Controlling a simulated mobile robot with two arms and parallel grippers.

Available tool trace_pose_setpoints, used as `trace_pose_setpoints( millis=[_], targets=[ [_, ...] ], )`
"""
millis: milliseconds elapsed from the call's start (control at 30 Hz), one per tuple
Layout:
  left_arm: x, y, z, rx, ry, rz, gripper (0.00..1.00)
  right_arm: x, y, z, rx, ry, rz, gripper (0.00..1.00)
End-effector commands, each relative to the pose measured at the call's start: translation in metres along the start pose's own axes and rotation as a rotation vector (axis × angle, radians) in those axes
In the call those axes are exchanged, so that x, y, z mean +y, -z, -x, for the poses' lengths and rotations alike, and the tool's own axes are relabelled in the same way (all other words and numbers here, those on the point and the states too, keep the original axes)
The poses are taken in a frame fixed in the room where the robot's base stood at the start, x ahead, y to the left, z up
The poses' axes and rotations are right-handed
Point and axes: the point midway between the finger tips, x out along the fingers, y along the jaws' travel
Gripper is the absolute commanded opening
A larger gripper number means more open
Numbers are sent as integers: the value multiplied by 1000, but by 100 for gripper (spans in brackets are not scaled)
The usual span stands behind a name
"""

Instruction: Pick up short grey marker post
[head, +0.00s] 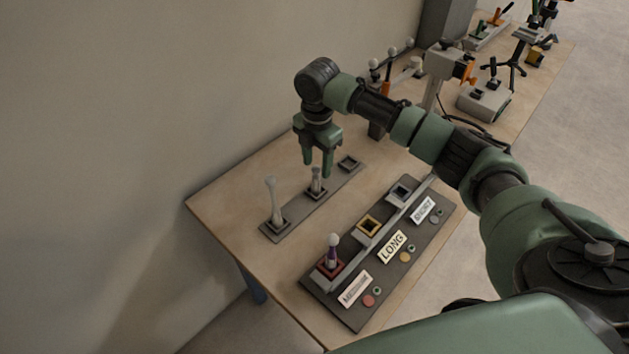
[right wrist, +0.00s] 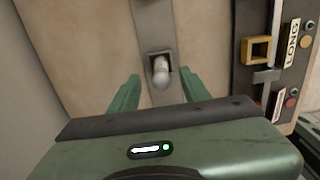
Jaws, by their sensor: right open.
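The short grey marker post (head: 316,182) stands upright in the middle socket of a narrow dark strip (head: 296,208). A taller pale post (head: 271,200) stands in the near socket of that strip. My right gripper (head: 318,169) points down just over the short post, fingers open. In the right wrist view, the post's pale top (right wrist: 161,78) shows between the two green fingers, with a gap on each side and no visible contact. My left gripper is not in view.
A dark board (head: 375,272) to the right has labels. Its red socket (head: 329,269) holds a purple post with a white ball; its yellow socket (head: 369,226) and blue socket (head: 401,192) look empty. The strip's far socket (head: 349,162) is empty. A wall stands close on the left.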

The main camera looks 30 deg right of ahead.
Motion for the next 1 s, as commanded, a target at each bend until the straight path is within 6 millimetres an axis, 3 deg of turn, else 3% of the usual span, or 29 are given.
trace_pose_setpoints(
  millis=[400, 667, 700, 867, 1000],
  targets=[
    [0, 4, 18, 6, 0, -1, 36, 0, 4, -53, -1, 0, 1, 47],
    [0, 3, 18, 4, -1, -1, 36, 0, 4, -58, -1, -2, 1, 47],
    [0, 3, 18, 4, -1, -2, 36, 0, 4, -58, -1, -2, 1, 44],
    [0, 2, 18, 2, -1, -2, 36, 0, 4, -57, -1, -2, 1, 0],
    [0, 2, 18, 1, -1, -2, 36, 1, 4, -57, -1, -2, 1, 0]
  ],
)
